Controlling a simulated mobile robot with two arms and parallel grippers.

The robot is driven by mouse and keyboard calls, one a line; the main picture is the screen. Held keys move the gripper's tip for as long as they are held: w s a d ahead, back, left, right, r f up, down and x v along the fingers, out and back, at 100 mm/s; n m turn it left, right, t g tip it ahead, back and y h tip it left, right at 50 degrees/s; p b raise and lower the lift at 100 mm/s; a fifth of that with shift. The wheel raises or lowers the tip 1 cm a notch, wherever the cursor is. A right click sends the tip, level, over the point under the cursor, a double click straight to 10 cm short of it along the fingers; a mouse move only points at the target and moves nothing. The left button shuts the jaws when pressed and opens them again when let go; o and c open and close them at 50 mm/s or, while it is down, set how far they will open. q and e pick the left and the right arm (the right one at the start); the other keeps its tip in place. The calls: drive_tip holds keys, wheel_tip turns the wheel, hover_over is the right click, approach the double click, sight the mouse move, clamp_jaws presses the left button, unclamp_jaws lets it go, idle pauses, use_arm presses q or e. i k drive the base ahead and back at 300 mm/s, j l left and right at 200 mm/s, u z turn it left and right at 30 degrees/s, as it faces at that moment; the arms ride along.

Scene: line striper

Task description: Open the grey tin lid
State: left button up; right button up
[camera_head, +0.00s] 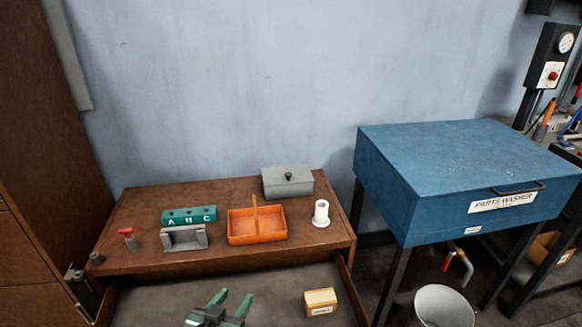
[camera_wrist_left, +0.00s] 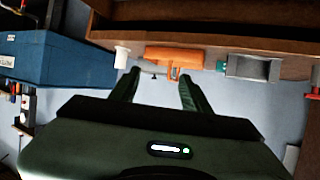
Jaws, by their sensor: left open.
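The grey tin (camera_head: 288,184) stands at the back right of the brown workbench, against the wall. In the upside-down left wrist view, part of the grey tin (camera_wrist_left: 150,67) shows small and far off between the fingers. My left gripper (camera_head: 231,302) is open and empty, low at the front over the open drawer, well apart from the tin. Its two green fingers (camera_wrist_left: 159,76) also show in the left wrist view. My right gripper is in neither view.
An orange divided tray (camera_head: 257,237) stands in front of the tin, with a white spool (camera_head: 321,214) to its right. A green lettered block (camera_head: 188,216) and a grey holder (camera_head: 184,238) are left. A small box (camera_head: 320,301) lies in the drawer. A blue parts washer (camera_head: 455,180) stands right.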

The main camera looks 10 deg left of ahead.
sight(296, 173)
drive_tip(key=i+l, duration=0.15)
drive_tip(key=i, duration=0.65)
drive_tip(key=i+l, duration=0.15)
drive_tip(key=i, duration=0.65)
